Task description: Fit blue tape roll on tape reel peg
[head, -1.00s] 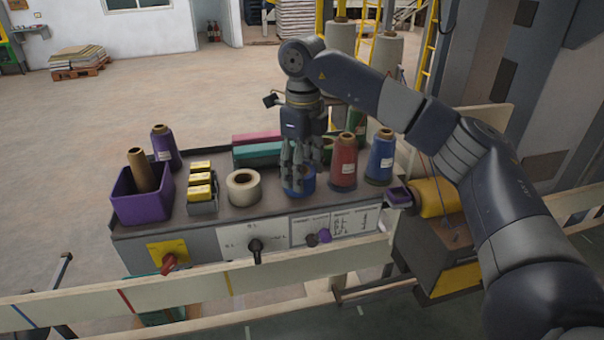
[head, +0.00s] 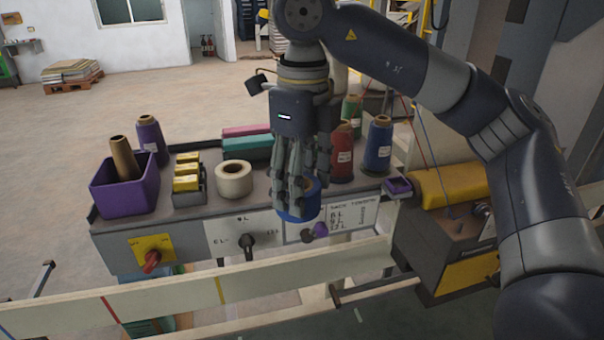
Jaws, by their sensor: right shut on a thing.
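The blue tape roll (head: 312,207) is held in the fingers of my right gripper (head: 296,203), which comes down over it from above. The fingers cover much of the roll. In the picture the roll overlaps the front edge of the grey console and seems to be above it. I cannot pick out the tape reel peg for certain. My left gripper is not in view.
On the console top (head: 221,207) stand a white tape roll (head: 234,184), a purple bin (head: 122,197), yellow spools (head: 186,184), a red cone (head: 341,158) and a blue cone (head: 377,150). A yellow-topped machine (head: 455,187) is at right. A pale rail (head: 270,278) crosses in front.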

